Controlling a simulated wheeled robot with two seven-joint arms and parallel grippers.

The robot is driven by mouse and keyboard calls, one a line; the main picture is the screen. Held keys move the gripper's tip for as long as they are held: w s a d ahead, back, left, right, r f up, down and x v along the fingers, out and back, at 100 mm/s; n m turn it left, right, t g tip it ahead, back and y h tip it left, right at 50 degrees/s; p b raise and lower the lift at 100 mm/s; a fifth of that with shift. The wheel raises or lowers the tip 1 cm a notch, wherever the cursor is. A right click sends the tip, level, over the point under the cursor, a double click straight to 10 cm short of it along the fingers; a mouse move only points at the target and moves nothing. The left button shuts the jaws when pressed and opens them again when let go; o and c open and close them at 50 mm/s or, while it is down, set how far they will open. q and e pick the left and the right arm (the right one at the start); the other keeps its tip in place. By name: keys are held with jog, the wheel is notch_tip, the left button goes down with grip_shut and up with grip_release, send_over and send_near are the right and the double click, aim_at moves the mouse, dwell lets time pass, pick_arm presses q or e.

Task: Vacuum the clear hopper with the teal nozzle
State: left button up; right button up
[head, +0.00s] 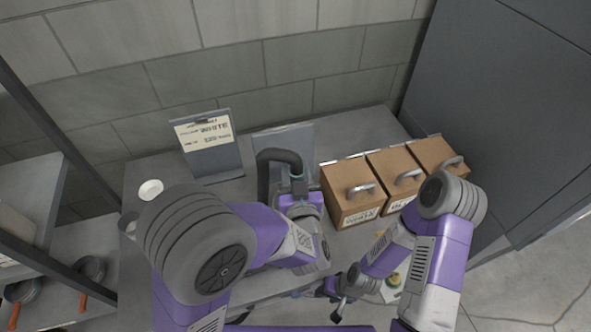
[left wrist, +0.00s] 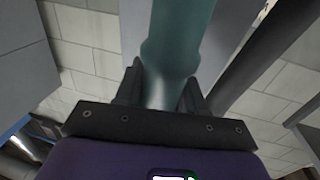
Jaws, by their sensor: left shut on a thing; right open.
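The teal nozzle (left wrist: 180,45) stands between the two dark fingers of my left gripper (left wrist: 165,95), which is shut on it. In the head view only a small teal part (head: 298,178) shows, at the end of a thick dark hose (head: 280,156); my left arm covers much of the area below it. I cannot make out the clear hopper in either view. My right gripper (head: 340,303) is open and empty near the front edge of the table, partly hidden by its own arm.
Three brown boxes (head: 350,178) with grey handles stand in a row at the right of the table. A white bowl (head: 150,190) is at left. Pans (head: 24,290) lie on the left shelf.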

pick_arm(q)
jog(key=shift+f+b, duration=2.1)
jog(key=shift+f, duration=0.2)
dwell(5.3)
